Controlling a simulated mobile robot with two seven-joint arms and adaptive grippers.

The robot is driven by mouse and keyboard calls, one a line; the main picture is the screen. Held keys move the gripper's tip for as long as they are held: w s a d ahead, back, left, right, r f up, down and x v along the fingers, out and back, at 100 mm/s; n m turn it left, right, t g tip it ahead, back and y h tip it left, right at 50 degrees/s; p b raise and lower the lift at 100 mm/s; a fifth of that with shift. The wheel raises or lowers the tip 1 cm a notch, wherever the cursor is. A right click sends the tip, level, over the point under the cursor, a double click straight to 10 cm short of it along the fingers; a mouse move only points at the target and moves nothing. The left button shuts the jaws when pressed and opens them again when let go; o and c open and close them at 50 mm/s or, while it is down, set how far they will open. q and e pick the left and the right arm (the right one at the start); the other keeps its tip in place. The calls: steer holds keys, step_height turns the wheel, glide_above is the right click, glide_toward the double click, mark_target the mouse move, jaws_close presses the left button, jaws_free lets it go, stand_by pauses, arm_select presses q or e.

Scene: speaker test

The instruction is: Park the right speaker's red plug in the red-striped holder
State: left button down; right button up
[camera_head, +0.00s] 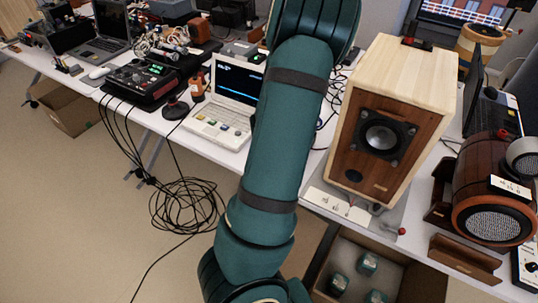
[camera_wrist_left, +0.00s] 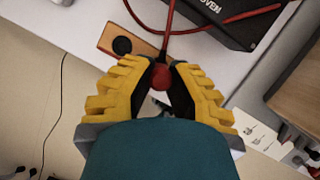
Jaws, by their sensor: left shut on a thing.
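In the left wrist view, my left gripper (camera_wrist_left: 160,82) has its yellow fingers shut on a red plug (camera_wrist_left: 160,77). A red cable (camera_wrist_left: 167,35) runs from it toward the top edge. An orange-brown block with a dark round hole (camera_wrist_left: 132,43) lies just beyond the left finger on the white table; I cannot make out a red stripe on it. In the head view, a wooden speaker (camera_head: 395,125) stands right of my teal arm. A small red knob-like thing (camera_head: 401,231) shows by its base. The head view shows neither gripper; my arm hides part of the table.
A black box (camera_wrist_left: 225,20) stands beyond the block in the wrist view. A white laptop (camera_head: 222,105) and a black mixer (camera_head: 140,80) are left of my arm. A round brown speaker (camera_head: 493,195) stands at the right. An open box (camera_head: 400,260) sits below the table.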

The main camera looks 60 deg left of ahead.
arm_select(q)
steer(key=shift+f, duration=0.8)
stand_by(0.5)
steer(key=c, duration=1)
jaws_free()
steer(key=shift+o, duration=0.2)
steer(key=shift+r+p, duration=3.3)
steer(key=shift+r, duration=0.45)
